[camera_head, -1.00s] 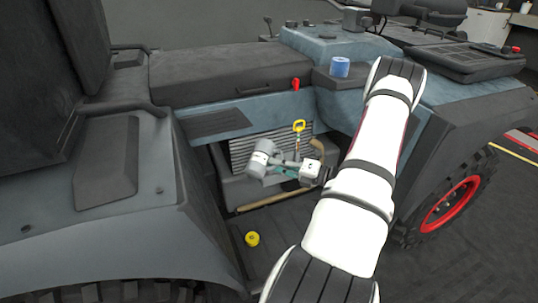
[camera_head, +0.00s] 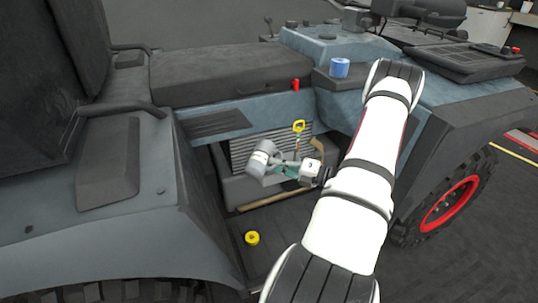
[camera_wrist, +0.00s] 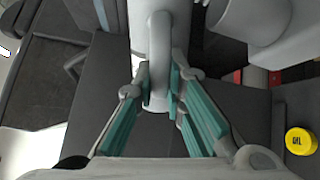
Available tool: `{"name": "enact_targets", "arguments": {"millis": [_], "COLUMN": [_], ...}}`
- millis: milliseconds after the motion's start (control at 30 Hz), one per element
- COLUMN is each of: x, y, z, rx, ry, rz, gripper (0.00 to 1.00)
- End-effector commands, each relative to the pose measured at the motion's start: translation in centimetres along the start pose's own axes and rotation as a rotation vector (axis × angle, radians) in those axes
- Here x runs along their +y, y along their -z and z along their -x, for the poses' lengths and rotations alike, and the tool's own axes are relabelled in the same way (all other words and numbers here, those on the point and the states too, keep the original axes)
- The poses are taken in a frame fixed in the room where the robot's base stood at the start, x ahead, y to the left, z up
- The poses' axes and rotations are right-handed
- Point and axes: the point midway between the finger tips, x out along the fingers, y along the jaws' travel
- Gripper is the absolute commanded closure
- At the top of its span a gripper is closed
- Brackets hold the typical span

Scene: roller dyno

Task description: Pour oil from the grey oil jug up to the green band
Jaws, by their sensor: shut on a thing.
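The grey oil jug (camera_head: 262,157) is in front of the machine's engine grille in the head view, tilted over. My gripper (camera_head: 289,171) is at its right side. In the wrist view my gripper's teal fingers (camera_wrist: 160,88) are shut on the jug's grey handle (camera_wrist: 158,50). A yellow cap (camera_head: 252,238) lies on the dark step below the jug; it also shows at the right of the wrist view (camera_wrist: 300,141), with black lettering. I cannot make out a green band, a stream of oil or the oil level.
A tan bar (camera_head: 272,199) runs below. The left fender (camera_head: 150,225) bounds the space.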

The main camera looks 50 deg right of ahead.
Motion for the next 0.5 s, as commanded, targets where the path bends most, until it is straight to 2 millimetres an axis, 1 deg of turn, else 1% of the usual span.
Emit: {"name": "enact_targets", "arguments": {"millis": [500], "x": [0.12], "y": [0.51], "z": [0.02], "rx": [0.000], "ry": [-0.001], "rz": [-0.017], "gripper": [1.00]}}
